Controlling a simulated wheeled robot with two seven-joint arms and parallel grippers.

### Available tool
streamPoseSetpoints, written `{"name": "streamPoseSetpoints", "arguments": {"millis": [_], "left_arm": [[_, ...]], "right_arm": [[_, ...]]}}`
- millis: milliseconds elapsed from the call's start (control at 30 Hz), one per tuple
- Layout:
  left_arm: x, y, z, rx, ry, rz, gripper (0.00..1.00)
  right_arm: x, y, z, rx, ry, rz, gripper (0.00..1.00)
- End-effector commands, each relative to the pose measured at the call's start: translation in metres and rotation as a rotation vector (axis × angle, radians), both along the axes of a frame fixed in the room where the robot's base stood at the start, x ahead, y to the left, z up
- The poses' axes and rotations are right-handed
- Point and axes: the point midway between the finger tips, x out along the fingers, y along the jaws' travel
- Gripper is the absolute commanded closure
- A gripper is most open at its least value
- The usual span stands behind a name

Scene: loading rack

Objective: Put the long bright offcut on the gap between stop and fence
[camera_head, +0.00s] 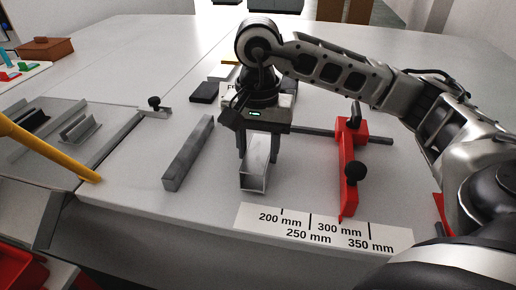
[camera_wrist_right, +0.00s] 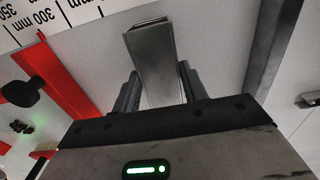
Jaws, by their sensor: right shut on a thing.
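My right gripper (camera_head: 257,152) points down and is shut on a bright hollow metal offcut (camera_head: 255,178). In the right wrist view, the offcut (camera_wrist_right: 152,62) sits between the two dark fingers (camera_wrist_right: 158,88), its open end facing away from the palm. Whether its underside touches the table I cannot tell. A red stop (camera_head: 346,185) with black knobs stands to the right of the offcut, apart from it. A long grey bar (camera_head: 188,153), which looks like the fence, lies to the left, also apart. My left gripper is not in view.
A white scale strip (camera_head: 280,228) marked in millimetres lies along the front edge. A dark rail (camera_head: 312,133) runs behind the stop. At left are a tray (camera_head: 118,131) with metal pieces and a yellow bar (camera_head: 48,153). A black block (camera_head: 205,92) lies behind.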

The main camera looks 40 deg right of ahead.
Motion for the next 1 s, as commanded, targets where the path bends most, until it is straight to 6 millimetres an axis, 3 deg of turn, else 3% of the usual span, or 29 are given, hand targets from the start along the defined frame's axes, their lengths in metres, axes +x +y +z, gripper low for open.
{"name": "streamPoseSetpoints", "arguments": {"millis": [467, 500, 567, 1000], "left_arm": [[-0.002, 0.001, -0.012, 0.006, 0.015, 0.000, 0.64], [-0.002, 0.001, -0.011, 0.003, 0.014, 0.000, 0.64], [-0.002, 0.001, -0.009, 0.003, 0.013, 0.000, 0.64], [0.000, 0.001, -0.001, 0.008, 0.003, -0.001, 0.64]], "right_arm": [[0.000, 0.000, -0.014, 0.001, -0.003, -0.001, 0.82], [0.000, 0.000, -0.014, 0.001, -0.002, -0.001, 0.54], [0.000, 0.000, -0.013, 0.001, -0.002, -0.001, 0.38], [0.001, 0.001, -0.003, 0.002, -0.004, 0.000, 0.35]]}}
